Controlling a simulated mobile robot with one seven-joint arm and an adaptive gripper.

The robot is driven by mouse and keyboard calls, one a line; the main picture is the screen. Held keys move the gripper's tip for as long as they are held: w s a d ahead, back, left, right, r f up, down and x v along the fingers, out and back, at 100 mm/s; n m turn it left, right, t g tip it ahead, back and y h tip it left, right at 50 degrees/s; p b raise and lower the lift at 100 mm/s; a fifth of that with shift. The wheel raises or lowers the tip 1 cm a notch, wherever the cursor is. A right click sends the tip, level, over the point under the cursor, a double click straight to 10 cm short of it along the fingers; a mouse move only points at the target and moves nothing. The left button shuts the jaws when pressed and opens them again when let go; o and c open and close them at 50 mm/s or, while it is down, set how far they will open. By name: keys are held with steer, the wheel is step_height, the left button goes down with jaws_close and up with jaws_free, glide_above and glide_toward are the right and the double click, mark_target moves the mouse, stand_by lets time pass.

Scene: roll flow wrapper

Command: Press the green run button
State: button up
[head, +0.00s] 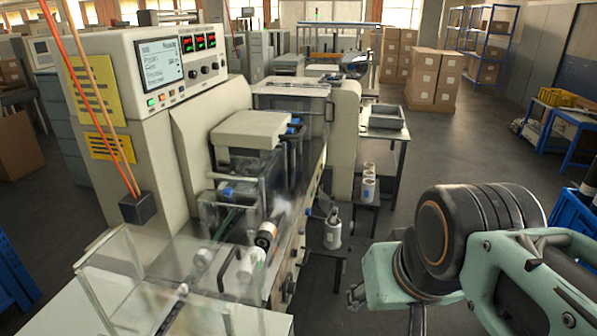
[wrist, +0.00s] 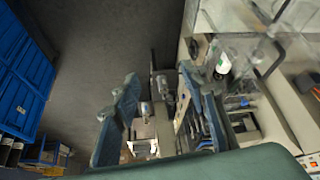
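The green button (head: 151,102) is a small square at the left end of a row of small coloured buttons, under the display (head: 160,63) on the cream control panel of the wrapper. My gripper (wrist: 160,80) shows in the wrist view with its two teal fingers spread apart and nothing held between them. It points down over the floor and the machine's side. In the head view my arm is at the lower right, well away from the panel, and the fingers are mostly hidden. I cannot make out the green button in the wrist view.
Clear guards (head: 130,285) and an orange rod pair with a dark block (head: 137,208) stand before the panel. The wrapper body (head: 250,130) fills the middle. A blue crate (head: 572,222) is at the right. Open floor (head: 440,150) lies right of the machine.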

jaws_close()
stand_by(1.3)
